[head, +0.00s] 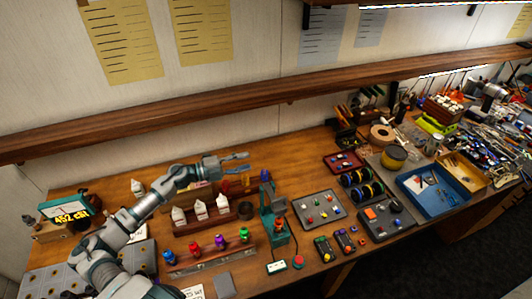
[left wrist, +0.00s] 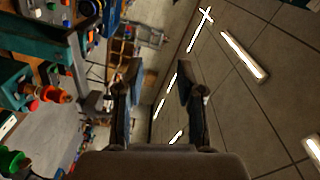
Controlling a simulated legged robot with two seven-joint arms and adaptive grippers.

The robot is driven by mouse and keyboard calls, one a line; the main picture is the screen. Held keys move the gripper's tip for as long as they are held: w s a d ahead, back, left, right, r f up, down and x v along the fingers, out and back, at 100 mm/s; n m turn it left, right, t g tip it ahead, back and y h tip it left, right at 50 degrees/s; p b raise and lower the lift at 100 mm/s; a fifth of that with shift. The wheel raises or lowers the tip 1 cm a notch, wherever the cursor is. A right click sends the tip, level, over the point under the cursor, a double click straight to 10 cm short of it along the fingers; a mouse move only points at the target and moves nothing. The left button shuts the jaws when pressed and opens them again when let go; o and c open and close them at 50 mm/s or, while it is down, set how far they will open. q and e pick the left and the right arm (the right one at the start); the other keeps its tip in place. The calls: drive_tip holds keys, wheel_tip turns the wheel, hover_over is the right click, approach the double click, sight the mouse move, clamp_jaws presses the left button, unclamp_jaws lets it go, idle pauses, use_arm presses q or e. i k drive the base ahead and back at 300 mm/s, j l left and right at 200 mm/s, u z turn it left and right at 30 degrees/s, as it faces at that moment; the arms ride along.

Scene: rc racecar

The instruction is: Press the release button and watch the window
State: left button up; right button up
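My left gripper (head: 237,163) is raised above the workbench, behind the row of white bottles, and points right. The left wrist view shows its two fingers (left wrist: 158,95) apart with nothing between them. A teal stand device (head: 274,213) stands upright right of the bottles, below and right of the gripper. A red round button (head: 298,261) sits near the bench's front edge, beside a small white block (head: 276,267). I cannot tell whether it is the release button. No window is clearly identifiable. My right gripper is not in view.
White bottles (head: 198,209) stand in a wooden rack. Coloured small bottles (head: 220,242) stand in a row in front. A grey tray (head: 333,222) of small parts and a blue bin (head: 447,203) lie to the right. A long wooden shelf (head: 150,112) runs above the bench.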

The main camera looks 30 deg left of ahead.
sight(298, 260)
drive_tip(key=k+l, duration=0.8)
drive_tip(key=l, duration=0.15)
drive_tip(key=k+l, duration=0.75)
drive_tip(key=l, duration=0.15)
